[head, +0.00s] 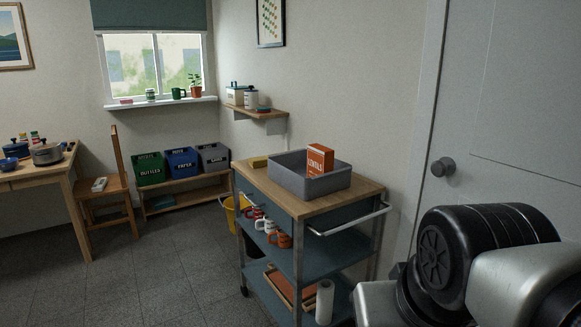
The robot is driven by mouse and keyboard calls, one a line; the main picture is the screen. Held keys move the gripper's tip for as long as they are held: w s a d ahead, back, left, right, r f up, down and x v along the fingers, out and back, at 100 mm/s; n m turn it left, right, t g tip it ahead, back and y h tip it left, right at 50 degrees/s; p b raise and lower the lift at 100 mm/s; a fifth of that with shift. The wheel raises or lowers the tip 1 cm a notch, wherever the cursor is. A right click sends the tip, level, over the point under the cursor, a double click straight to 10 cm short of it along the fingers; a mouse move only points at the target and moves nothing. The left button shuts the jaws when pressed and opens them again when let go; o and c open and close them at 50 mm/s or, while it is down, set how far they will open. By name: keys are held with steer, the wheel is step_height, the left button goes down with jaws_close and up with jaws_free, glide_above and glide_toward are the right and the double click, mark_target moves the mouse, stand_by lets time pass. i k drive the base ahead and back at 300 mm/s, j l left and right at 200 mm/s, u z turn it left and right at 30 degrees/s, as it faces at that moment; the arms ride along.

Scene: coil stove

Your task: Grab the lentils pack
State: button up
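The lentils pack (320,159) is an orange box with a white "LENTILS" label. It stands upright in a grey open bin (288,177) on the wooden top of a blue-grey trolley (314,203). The bin's front wall hides the pack's lower part. My arm shows at the lower right, in front of the door and apart from the trolley. My gripper is not in view.
A metal handle rail (349,221) juts from the trolley's right side. Mugs (279,239) stand on its middle shelf. A chair (105,187) and table (40,171) stand left. Floor (165,270) between is clear.

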mark_target(321, 159)
steer(key=i+j+z, duration=0.1)
steer(key=i+j, duration=0.15)
steer(key=i+j+z, duration=0.1)
steer(key=j, duration=0.3)
steer(key=i+j+z, duration=0.1)
steer(key=i+j, duration=0.2)
steer(key=j, duration=0.1)
